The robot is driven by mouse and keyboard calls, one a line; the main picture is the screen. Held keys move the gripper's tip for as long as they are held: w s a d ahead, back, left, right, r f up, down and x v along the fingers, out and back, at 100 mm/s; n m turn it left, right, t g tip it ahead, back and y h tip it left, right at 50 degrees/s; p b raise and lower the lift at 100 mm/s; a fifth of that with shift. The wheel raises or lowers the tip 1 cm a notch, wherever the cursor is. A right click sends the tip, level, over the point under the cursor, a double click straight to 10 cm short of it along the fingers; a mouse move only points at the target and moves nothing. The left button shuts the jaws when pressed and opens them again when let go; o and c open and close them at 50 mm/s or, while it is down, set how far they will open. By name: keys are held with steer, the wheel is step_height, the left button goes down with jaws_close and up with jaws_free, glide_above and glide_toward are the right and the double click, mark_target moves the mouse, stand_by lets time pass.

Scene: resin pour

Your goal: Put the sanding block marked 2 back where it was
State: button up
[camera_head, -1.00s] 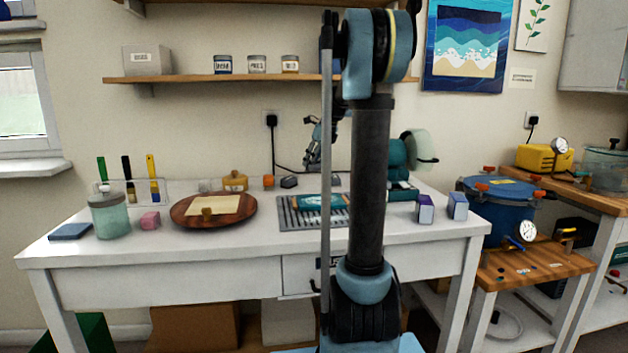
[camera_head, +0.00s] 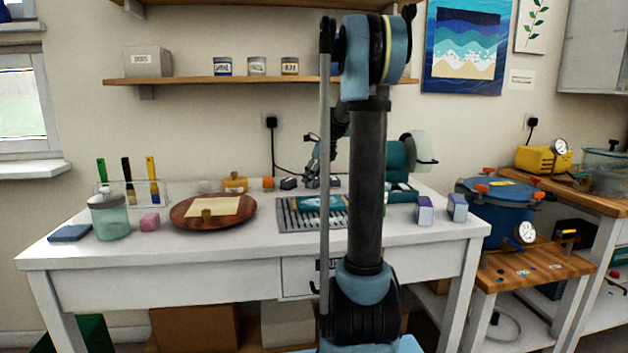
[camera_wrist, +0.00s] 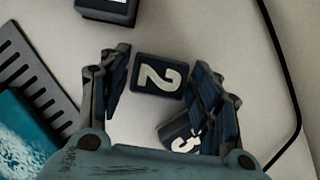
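In the wrist view, the dark block marked 2 (camera_wrist: 150,88) has its white number facing the camera. My gripper (camera_wrist: 162,72) is open, with one finger on each side of this block; I see no clear grip on it. A block marked 3 (camera_wrist: 176,133) is close by, turned at an angle and partly hidden by the right finger. Another dark block (camera_wrist: 106,12) is cut off at the top edge, its mark barely showing. In the head view, my gripper (camera_head: 316,180) is low over the back of the white table, partly behind my own arm.
A slotted grey tray (camera_head: 285,217) with a teal piece (camera_head: 318,203) lies in front of the gripper. A black cable (camera_wrist: 284,62) runs along the wrist view's right side. A teal machine (camera_head: 398,155) stands right of the gripper. A round wooden board (camera_head: 240,215) lies left.

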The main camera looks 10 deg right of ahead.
stand_by(0.3)
steer(key=v, duration=1.2)
steer(key=shift+a+r, duration=0.1)
